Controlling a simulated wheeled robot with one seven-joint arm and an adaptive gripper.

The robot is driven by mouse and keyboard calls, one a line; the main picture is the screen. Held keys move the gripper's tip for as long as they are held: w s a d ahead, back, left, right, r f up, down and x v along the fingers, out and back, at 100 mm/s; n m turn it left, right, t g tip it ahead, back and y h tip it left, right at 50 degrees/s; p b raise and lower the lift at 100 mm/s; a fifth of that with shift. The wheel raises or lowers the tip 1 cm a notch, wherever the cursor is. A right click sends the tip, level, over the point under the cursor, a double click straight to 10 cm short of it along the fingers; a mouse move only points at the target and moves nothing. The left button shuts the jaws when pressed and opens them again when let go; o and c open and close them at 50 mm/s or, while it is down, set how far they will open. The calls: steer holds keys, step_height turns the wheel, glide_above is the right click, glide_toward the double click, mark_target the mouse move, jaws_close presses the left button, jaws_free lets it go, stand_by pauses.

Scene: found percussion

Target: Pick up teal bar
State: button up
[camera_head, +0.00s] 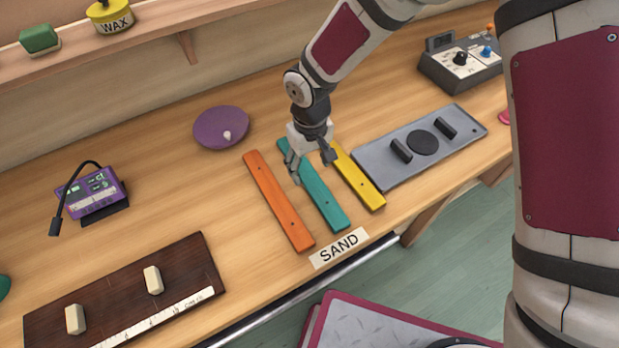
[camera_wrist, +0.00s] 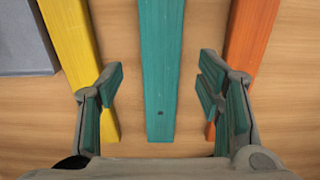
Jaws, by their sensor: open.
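The teal bar (camera_head: 322,201) lies flat on the wooden workbench between an orange bar and a yellow bar. My gripper (camera_head: 311,172) is over its far half, and part of the bar there is hidden behind the fingers. In the wrist view the teal bar (camera_wrist: 161,65) runs down the middle, with a small dark hole near its end. My gripper (camera_wrist: 158,95) is open there, with one finger on each side of the bar and a gap on both sides. Nothing is held. The height of the fingertips above the bench is hard to tell.
The orange bar (camera_head: 278,199) and yellow bar (camera_head: 357,177) lie close on either side. A grey plate (camera_head: 390,173) with black blocks is right of the yellow bar. A "SAND" label (camera_head: 339,248) is at the bench's front edge. A purple disc (camera_head: 214,132) lies back left.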

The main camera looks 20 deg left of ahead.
mark_target(310, 177)
steer(key=shift+s+f+p, duration=0.1)
steer(key=shift+f+p, duration=0.2)
steer(key=shift+f, duration=1.45)
steer(key=c, duration=1.4)
steer(key=shift+o, duration=0.2)
steer(key=shift+r, duration=0.15)
